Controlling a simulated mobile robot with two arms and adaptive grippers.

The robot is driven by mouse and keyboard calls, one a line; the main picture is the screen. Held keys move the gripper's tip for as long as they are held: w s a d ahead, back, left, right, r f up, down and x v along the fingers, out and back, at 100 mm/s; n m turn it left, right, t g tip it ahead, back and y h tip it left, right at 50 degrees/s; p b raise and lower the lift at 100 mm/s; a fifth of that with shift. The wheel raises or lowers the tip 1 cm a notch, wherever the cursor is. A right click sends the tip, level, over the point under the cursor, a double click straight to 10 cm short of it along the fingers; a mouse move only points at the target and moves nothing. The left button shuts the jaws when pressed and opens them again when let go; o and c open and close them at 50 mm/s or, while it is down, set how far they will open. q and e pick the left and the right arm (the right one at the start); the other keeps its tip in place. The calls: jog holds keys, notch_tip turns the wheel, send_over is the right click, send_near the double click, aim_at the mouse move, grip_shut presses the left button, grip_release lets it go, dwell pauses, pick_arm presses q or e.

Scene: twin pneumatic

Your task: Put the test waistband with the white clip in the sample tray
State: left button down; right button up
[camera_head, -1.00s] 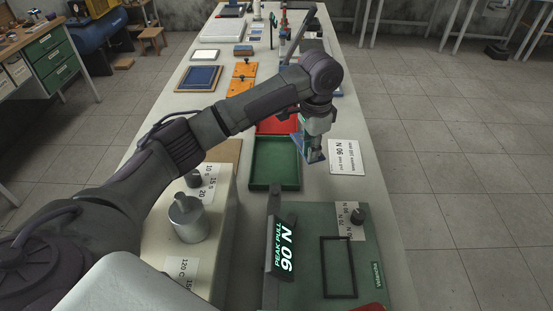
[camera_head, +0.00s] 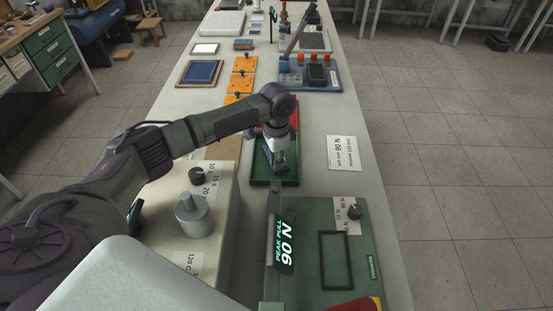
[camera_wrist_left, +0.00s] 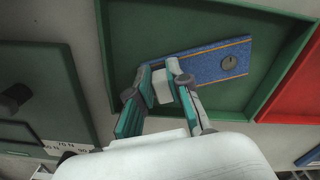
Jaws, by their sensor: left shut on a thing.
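The test waistband (camera_wrist_left: 208,63) is a blue strip with orange stitching and a dark button, seen in the left wrist view. Its white clip (camera_wrist_left: 162,87) sits between the fingers of my left gripper (camera_wrist_left: 160,76), which is shut on it. The strip extends to the right over the floor of the green tray (camera_wrist_left: 130,38); I cannot tell whether it touches. In the head view my left gripper (camera_head: 279,166) is over the green tray (camera_head: 260,176), inside its rim, and the arm partly hides the tray. My right gripper is not in view.
A red tray (camera_wrist_left: 303,88) adjoins the green one. A metal weight (camera_head: 194,216) stands to the left, a white card (camera_head: 343,152) to the right. The bench is clear around that card.

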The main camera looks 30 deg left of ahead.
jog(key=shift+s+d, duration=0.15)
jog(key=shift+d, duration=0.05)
pick_arm(q)
jog(key=c, duration=1.1)
grip_release()
jog(key=shift+f, duration=0.1)
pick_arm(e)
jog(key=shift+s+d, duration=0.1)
pick_arm(q)
notch_tip(320, 180, up, 12)
jog(key=b, duration=0.2)
jog(key=shift+r+b, duration=0.2)
jog(key=shift+b, duration=0.1)
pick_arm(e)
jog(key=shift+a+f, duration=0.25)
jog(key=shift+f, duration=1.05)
